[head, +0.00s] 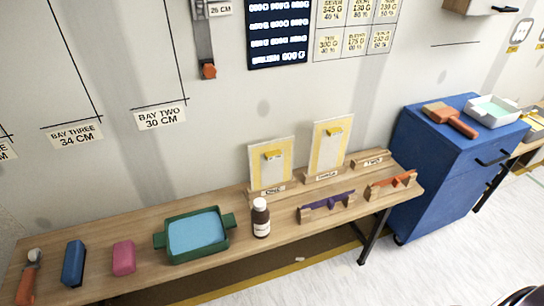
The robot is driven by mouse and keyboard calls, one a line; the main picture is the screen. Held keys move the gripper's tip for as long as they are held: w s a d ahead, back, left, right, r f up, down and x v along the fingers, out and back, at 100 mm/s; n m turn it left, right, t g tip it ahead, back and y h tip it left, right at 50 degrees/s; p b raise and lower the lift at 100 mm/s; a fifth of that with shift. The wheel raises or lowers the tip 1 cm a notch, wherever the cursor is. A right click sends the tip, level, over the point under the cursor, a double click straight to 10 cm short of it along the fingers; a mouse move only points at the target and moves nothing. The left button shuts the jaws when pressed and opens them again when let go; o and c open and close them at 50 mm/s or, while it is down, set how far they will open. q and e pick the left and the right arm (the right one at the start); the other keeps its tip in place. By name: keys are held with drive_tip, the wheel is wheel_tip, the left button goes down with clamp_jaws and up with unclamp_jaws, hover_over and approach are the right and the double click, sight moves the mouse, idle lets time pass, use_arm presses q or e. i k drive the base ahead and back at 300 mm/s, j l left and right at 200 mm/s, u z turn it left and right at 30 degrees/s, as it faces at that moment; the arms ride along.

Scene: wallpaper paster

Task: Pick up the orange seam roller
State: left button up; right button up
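An orange-handled roller with a pale grey wheel (28,280) lies at the far left end of the wooden bench, its wheel end toward the wall. It looks like the seam roller. Another orange tool (404,179) rests across a wooden stand at the bench's right end; its kind is hard to tell. My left gripper is not in view. A small dark piece (522,298) shows at the bottom right edge, possibly part of my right gripper; its fingers cannot be made out. Nothing touches the orange-handled roller.
A purple tool (340,199) lies on a stand. A blue cabinet (436,172) stands right.

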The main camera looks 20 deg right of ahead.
sight(23, 298)
drive_tip(key=u, duration=1.35)
